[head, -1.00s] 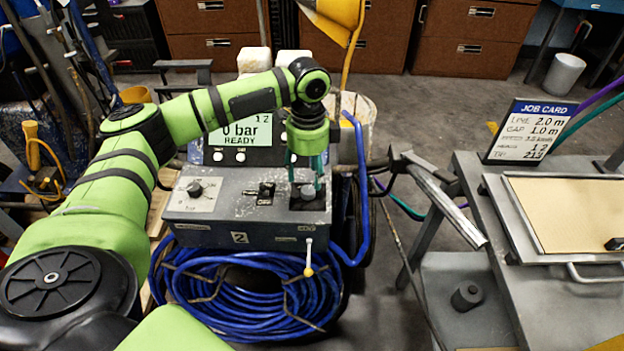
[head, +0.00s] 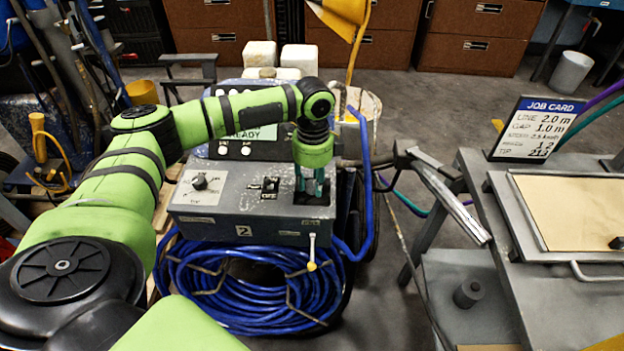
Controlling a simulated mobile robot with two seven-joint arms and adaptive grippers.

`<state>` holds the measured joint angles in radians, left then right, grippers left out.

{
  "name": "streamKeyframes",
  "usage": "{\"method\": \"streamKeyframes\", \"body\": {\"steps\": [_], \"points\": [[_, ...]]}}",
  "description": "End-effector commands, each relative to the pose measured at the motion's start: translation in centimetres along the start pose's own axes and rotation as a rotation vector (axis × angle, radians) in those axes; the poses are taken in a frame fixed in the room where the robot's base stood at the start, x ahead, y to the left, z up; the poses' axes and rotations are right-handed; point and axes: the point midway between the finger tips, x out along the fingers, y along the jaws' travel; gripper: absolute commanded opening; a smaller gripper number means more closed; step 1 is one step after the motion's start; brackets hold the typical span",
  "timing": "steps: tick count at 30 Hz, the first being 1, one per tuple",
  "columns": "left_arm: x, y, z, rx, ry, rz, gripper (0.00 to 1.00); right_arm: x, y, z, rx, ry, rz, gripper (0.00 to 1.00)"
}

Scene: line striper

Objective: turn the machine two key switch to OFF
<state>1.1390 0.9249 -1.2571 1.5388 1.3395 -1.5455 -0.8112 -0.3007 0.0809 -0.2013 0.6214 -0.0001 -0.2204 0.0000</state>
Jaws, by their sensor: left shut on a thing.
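Machine two (head: 185,215) is a grey control box with a "2" plate on its front and coiled blue hose below. My left gripper (head: 311,188) points down over the right side of its top panel, with teal fingers at the dark recess of the key switch (head: 318,198). It is shut on the key there. The fingers and wrist hide most of the key, so I cannot read its position. A round dial (head: 200,183) and a small black toggle (head: 270,185) sit to the left on the panel. My right gripper is not in view.
A display (head: 255,135) behind the panel is partly covered by my left arm; "READY" shows in part. A metal bench (head: 500,215) with a job card (head: 535,128) stands at right. The coiled blue hose (head: 250,290) hangs in front.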

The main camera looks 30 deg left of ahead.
Motion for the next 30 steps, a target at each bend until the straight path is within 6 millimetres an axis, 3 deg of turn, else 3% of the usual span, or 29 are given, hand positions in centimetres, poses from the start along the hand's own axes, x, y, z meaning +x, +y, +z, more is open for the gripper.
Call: {"method": "streamKeyframes", "body": {"steps": [8, 21, 30], "points": [[-0.3, 0.1, 0.3, -0.067, -0.005, 0.004, 0.0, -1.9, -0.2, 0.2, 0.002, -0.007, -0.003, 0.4], [-0.7, 0.4, 0.3, -0.418, 0.003, 0.009, 0.0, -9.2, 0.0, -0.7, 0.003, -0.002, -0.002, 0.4], [-0.4, 0.5, 0.4, -0.699, 0.009, 0.007, 0.0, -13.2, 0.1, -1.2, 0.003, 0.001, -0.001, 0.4]]}}
